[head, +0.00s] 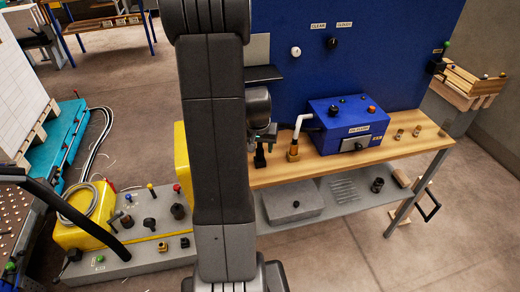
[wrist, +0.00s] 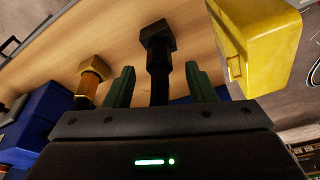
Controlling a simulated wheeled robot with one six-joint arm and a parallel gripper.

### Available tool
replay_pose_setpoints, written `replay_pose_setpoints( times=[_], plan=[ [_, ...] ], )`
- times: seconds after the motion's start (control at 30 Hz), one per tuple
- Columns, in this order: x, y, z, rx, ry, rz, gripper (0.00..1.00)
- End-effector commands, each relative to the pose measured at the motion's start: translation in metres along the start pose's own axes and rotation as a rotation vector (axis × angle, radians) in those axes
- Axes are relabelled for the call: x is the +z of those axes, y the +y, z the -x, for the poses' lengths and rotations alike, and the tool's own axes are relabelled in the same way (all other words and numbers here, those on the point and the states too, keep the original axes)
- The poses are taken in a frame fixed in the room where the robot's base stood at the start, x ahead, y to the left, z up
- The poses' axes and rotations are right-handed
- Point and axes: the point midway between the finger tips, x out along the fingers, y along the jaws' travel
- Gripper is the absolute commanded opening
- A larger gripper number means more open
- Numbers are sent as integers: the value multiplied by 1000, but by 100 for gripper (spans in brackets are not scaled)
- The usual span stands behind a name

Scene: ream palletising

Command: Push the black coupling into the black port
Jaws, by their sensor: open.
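In the wrist view, my gripper (wrist: 160,76) is open, its two green fingers spread with a gap on each side of a dark upright piece. This piece looks like the black coupling (wrist: 158,62), a stepped cylinder in line with a square black block on the bench, which looks like the black port (wrist: 158,33). Whether the coupling is seated in it I cannot tell. In the head view, the black block (head: 260,161) stands at the bench's left end, under my gripper (head: 262,138); my arm hides much of this area.
A yellow block (wrist: 262,45) is close on the other side in the wrist view. The wooden bench (head: 400,150) has small brass fittings farther right.

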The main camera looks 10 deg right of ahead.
Motion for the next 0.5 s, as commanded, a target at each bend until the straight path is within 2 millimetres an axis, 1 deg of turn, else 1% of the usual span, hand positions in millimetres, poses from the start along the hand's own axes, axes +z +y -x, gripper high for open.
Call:
replay_pose_setpoints(
  times=[0.03, 0.2, 0.5],
  plan=[
    [0, 0, -7, 1, -2, 0, 50],
    [0, 0, -20, 1, -1, 1, 50],
    [0, 0, -25, 0, 1, 0, 50]
  ],
)
